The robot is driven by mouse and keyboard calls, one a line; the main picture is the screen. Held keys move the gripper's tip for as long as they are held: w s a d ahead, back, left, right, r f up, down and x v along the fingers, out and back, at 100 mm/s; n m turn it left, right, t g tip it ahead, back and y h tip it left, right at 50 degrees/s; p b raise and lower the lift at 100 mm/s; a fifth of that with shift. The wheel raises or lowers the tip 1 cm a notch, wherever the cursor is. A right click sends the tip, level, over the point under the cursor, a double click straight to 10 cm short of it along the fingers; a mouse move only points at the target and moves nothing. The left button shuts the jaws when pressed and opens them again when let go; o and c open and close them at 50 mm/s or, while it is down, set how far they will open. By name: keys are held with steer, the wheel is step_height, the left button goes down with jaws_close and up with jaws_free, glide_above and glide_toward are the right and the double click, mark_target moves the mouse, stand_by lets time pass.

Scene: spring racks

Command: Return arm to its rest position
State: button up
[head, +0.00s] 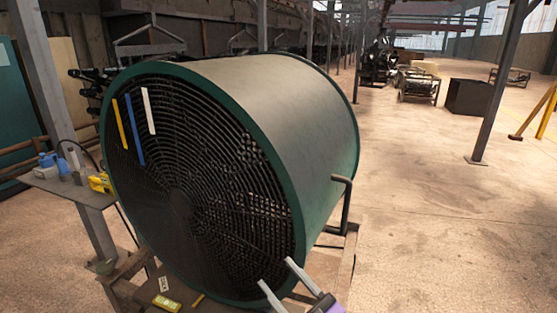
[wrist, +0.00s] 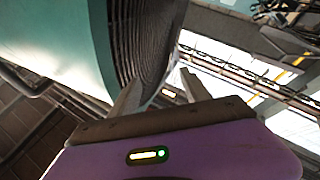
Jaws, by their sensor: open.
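My gripper (head: 282,284) shows at the bottom of the head view, in front of the lower right rim of a big drum fan. Its two pale fingers are apart with nothing between them. In the wrist view my gripper (wrist: 158,92) also has its fingers spread and empty, with the purple body below. The fan (head: 285,120) has a green rim, a grey-beige shell and a dark wire grille. The fan's shell (wrist: 50,35) and grille fill the upper left of the wrist view. I cannot tell whether a finger touches the fan.
A small shelf (head: 50,187) with blue bottles and a yellow item stands left of the fan. A yellow item (head: 166,303) lies below the fan. A metal post (head: 497,85) stands at the right. Open concrete floor (head: 430,200) lies right of the fan.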

steer(key=s+d+f+m+t+h, duration=0.1)
steer(key=s+d+m+t+h, duration=0.2)
steer(key=s+d+m+h, duration=0.5)
steer(key=s+d+f+m+t+h, duration=0.25)
steer(key=s+d+h, duration=0.3)
steer(key=s, duration=0.45)
steer(key=s+d+m+g+h, duration=0.1)
steer(key=s+d+g, duration=0.2)
steer(key=s, duration=0.8)
steer(key=s+d+f+m+g+h, duration=0.1)
steer(key=s+g, duration=0.3)
steer(key=s, duration=0.8)
steer(key=shift+d+h, duration=0.35)
steer(key=shift+d, duration=0.55)
steer(key=shift+s+a+f, duration=0.1)
